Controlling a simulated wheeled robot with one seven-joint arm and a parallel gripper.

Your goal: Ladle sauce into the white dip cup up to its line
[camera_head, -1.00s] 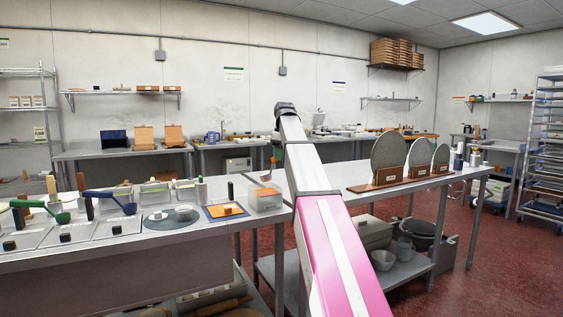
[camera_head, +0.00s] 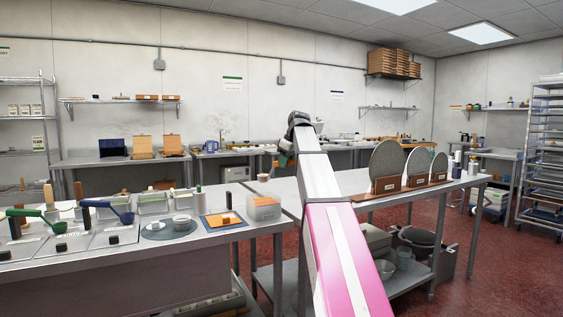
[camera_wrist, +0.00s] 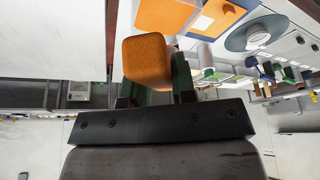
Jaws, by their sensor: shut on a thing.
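A small white cup (camera_head: 182,219) sits on a round blue-grey mat (camera_head: 153,234) on the near counter. Whether it bears a line is too small to tell. A green-handled ladle (camera_head: 62,217) and a blue-handled ladle (camera_head: 122,213) lie over the lidded pans left of the mat. My gripper (camera_wrist: 158,85) is shut on an orange-brown block-like thing (camera_wrist: 147,60), seen end-on between its dark green fingers. In the head view my gripper (camera_head: 283,160) is partly behind my arm, away to the right of the cup. No sauce can be made out.
A clear box with an orange layer (camera_head: 264,208) and an orange sheet (camera_head: 226,219) lie at the near counter's right end. Round grey discs (camera_head: 388,160) stand in wooden holders there.

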